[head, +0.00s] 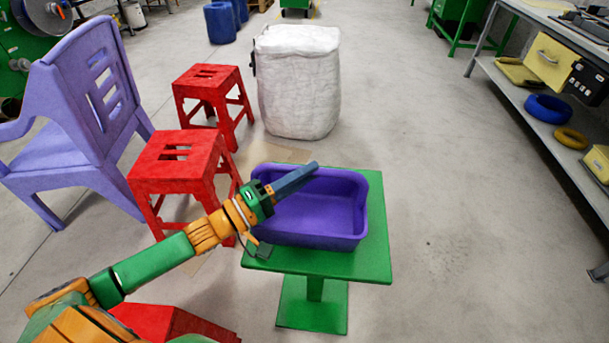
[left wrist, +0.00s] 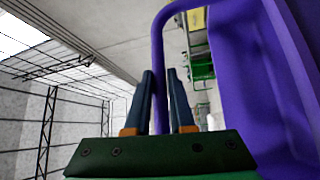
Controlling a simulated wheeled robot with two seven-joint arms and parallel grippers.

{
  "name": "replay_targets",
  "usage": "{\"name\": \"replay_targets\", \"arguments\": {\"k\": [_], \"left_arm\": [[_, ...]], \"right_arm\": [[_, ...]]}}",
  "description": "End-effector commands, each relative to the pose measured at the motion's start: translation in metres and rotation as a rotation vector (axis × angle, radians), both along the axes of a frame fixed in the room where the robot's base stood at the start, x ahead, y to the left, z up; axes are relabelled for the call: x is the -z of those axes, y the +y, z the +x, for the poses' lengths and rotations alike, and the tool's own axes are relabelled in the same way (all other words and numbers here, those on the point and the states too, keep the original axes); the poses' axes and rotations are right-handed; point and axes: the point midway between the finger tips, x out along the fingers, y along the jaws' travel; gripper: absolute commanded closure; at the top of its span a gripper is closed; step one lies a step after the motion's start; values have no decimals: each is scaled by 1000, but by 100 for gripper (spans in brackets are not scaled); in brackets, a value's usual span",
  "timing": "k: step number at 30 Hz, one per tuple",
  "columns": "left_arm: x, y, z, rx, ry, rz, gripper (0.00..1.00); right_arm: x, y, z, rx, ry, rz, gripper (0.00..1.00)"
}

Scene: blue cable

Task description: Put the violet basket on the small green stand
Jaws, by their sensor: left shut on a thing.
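The violet basket (head: 325,209) is an open, empty tub with a rounded rim. In the head view it is over the green stand (head: 365,262), its base at or just above the square top; I cannot tell for sure whether it touches. My left gripper (head: 302,176) reaches in from the left over the basket's left part. In the left wrist view its two blue fingers (left wrist: 161,85) are closed on the violet rim (left wrist: 158,60) of the basket, with the basket's inside to the right. My right gripper is not in view.
Two red stools (head: 178,165) (head: 212,92) and a violet chair (head: 80,115) stand left of the stand. A white sack (head: 298,85) is behind it. A workbench (head: 540,110) with shelves runs along the right. The floor right of the stand is clear.

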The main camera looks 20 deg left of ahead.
Motion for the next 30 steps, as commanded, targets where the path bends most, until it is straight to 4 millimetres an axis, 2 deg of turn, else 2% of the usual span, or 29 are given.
{"name": "replay_targets", "arguments": {"k": [2,3,6,17,23,30], "left_arm": [[2,0,0,0,-1,-1,100],[2,0,0,0,1,-1,70],[2,0,0,0,1,-1,48],[0,2,-3,-1,3,1,48],[5,19,-29,-1,9,1,48],[11,48,-72,-2,9,2,48]], "right_arm": [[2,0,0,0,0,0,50],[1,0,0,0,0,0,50],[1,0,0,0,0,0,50],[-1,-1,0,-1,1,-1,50],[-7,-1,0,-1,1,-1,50],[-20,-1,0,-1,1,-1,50]]}}
